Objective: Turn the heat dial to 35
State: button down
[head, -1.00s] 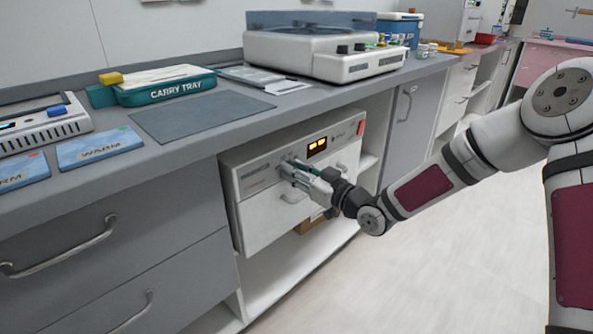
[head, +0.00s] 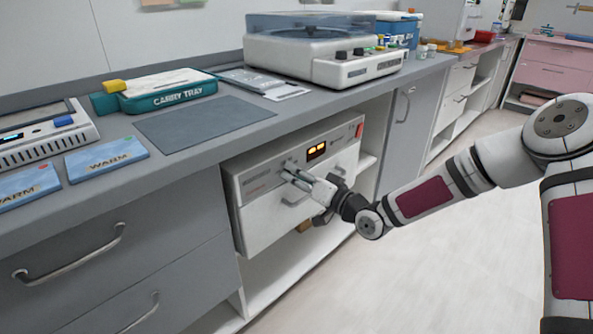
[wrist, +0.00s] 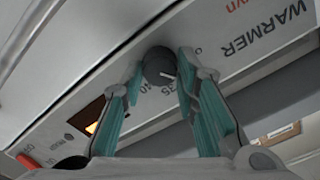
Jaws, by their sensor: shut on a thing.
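The heat dial (wrist: 158,67) is a dark round knob on the white front panel of the warmer (wrist: 75,85). In the wrist view, the fingers of my gripper (wrist: 160,70) stand on both sides of the dial and are shut on it. A pale mark shows on the lower right of the dial, on the side of the printed 35; a 40 is printed to the left of that. In the head view, my gripper (head: 290,170) reaches the left part of the warmer (head: 258,190) under the counter, and its fingers largely hide the dial.
An amber display (head: 317,150) and a red switch (head: 359,131) are on the warmer's front. A drawer handle (head: 295,199) sits just below my gripper. The counter (head: 190,155) overhangs above, with a carry tray (head: 170,94) on it. The floor (head: 420,250) is clear.

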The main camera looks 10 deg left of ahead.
jog(key=m+p, duration=0.1)
jog(key=m, duration=0.4)
jog(key=shift+f+m, duration=0.1)
jog(key=shift+m, duration=0.3)
jog(key=m, duration=0.4)
jog(key=shift+f+m+p, duration=0.1)
jog(key=shift+m+p, duration=0.2)
jog(key=shift+w, duration=0.1)
jog(key=c, duration=1.2)
grip_release()
jog(key=shift+c, duration=0.2)
jog(key=shift+d, duration=0.1)
jog(key=v, duration=1.2)
